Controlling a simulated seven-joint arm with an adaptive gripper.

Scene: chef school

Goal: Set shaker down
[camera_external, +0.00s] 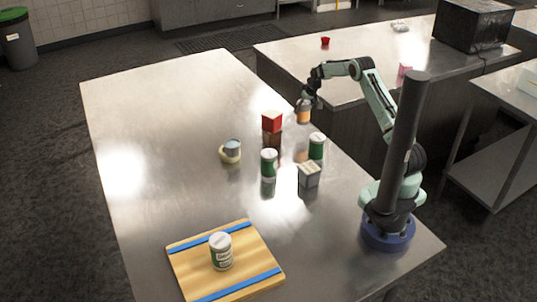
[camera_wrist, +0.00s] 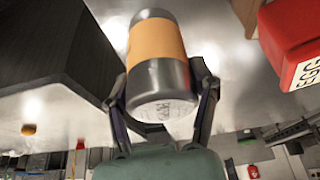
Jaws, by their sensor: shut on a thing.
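The shaker (camera_external: 303,115) has an orange band and dark grey ends, and it is near the right edge of the steel table (camera_external: 150,130). In the wrist view the shaker (camera_wrist: 157,42) fills the space between my fingers, its near grey end toward the camera. My gripper (camera_wrist: 165,95) is shut around that grey end. In the external view my gripper (camera_external: 306,100) is above the shaker. The shaker looks roughly upright. Whether its base touches the table or hangs just above it, I cannot tell.
Left of the shaker is a red box (camera_external: 272,121). Green-white cans (camera_external: 268,165) (camera_external: 316,146), a pale box (camera_external: 309,175) and a small tin (camera_external: 232,146) stand nearby. A cutting board (camera_external: 190,277) bears another can (camera_external: 221,252). The table's far left is clear.

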